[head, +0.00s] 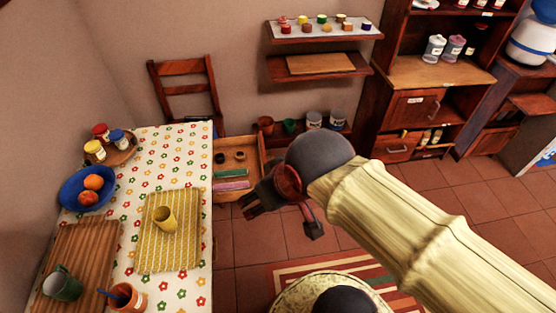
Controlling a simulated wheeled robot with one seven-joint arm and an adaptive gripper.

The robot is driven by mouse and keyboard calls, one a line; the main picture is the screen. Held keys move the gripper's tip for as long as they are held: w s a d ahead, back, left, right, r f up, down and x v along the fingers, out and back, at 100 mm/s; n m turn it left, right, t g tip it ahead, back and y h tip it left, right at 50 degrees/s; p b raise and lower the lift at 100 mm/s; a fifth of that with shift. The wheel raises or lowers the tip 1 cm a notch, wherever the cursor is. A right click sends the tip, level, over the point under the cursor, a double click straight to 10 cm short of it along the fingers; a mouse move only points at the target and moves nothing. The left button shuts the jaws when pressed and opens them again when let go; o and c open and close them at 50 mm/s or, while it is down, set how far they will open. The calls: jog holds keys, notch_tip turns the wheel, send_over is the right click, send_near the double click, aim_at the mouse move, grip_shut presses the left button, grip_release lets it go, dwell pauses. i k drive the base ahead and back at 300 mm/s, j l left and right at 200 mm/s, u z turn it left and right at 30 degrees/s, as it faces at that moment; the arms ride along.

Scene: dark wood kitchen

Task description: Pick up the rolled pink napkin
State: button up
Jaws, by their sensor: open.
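The rolled pink napkin (231,186) lies in an open wooden drawer (262,152) at the right side of the table. A rolled green napkin (231,173) lies just beyond it, roughly parallel. My gripper (281,220) is open and appears empty. In the picture it is just right of and below the drawer's near right corner, with its fingers spread and apart from the pink napkin. Its height relative to the drawer is hard to tell. The pink napkin's upper side is in plain view.
The drawer also holds a dark ring (219,158) and a brown ring (239,155). A chair (184,88) stands behind. Tiled floor is open right of the table.

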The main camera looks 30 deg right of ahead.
aim_at(241, 185)
jog(key=k+l, duration=0.1)
jog(key=l, duration=0.4)
jog(key=k+l+u, duration=0.1)
jog(key=l, duration=0.45)
jog(key=k+l, duration=0.1)
jog(key=l, duration=0.4)
jog(key=u, duration=0.05)
